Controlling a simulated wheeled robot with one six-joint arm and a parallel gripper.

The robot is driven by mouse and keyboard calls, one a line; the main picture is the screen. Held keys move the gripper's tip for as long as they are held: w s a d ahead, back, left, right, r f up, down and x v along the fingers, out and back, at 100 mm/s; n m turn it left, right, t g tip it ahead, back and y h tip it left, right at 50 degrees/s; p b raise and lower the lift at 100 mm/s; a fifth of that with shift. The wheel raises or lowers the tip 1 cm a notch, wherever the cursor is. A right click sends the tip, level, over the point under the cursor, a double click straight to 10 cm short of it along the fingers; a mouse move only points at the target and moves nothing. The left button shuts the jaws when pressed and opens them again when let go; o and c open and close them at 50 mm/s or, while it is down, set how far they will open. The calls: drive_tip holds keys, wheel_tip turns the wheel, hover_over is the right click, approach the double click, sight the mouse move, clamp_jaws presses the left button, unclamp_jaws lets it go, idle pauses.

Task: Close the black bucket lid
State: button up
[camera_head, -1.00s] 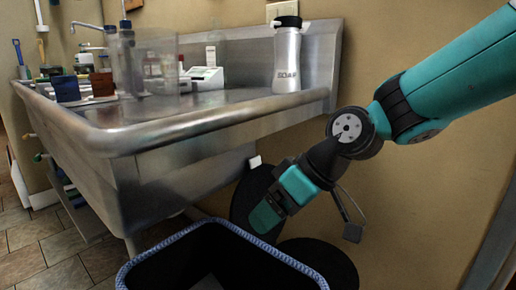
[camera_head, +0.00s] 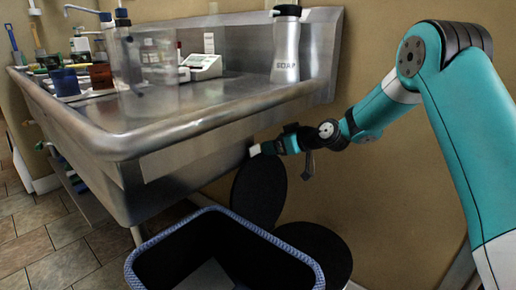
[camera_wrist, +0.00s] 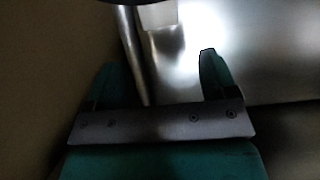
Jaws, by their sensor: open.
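A round black lid (camera_head: 258,192) stands nearly upright below the sink's right end in the head view. A second black disc (camera_head: 325,250) lies lower, partly behind the blue-rimmed bin; I cannot tell whether it is the bucket's top. My gripper (camera_head: 270,148) is by the upper edge of the upright lid, beside a small white piece (camera_head: 254,150). I cannot tell whether it touches the lid. In the wrist view my gripper (camera_wrist: 160,75) has its fingers apart with nothing held between them. The white piece (camera_wrist: 158,14) shows beyond them, below a dark edge at the top.
A steel sink (camera_head: 180,125) with a thick rounded rim is left of my gripper. A dark bin with a blue rim (camera_head: 185,226) stands in front. A soap bottle (camera_head: 286,50) stands on the sink. The wall (camera_head: 390,200) is close on the right.

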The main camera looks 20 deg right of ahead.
sight(255, 146)
drive_tip(key=b+x, duration=0.1)
drive_tip(key=x, duration=0.7)
drive_tip(key=c, duration=1.2)
drive_tip(key=shift+s, duration=0.1)
drive_tip(key=shift+c, duration=0.5)
